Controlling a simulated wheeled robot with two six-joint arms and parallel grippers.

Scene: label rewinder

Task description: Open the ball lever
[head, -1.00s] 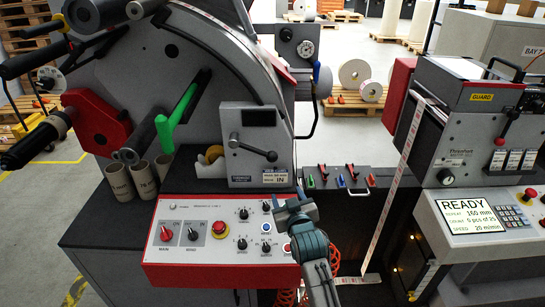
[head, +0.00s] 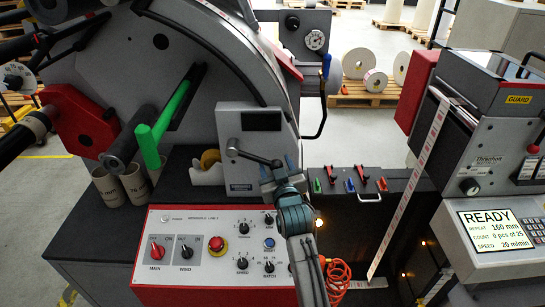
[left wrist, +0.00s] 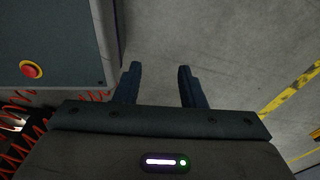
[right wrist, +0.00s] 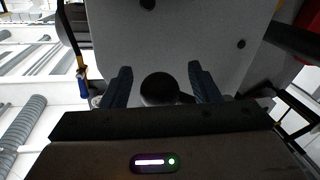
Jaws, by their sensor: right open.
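The ball lever (head: 252,155) is a black arm on the front of a grey box (head: 240,120) on the machine, slanting slightly down to the right. Its black ball end (right wrist: 160,88) shows in the right wrist view between the two fingers of my right gripper (right wrist: 160,85). The fingers are open, with gaps visible beside the ball. In the head view my right gripper (head: 280,172) is at the ball end and partly hides it. My left gripper (left wrist: 158,85) is open and empty above bare floor in the left wrist view.
Below the box is a red-edged control panel (head: 215,250) with knobs and a red stop button (head: 217,245). A blue-handled lever (head: 326,65) is at upper right. A paper web (head: 410,185) runs down at right.

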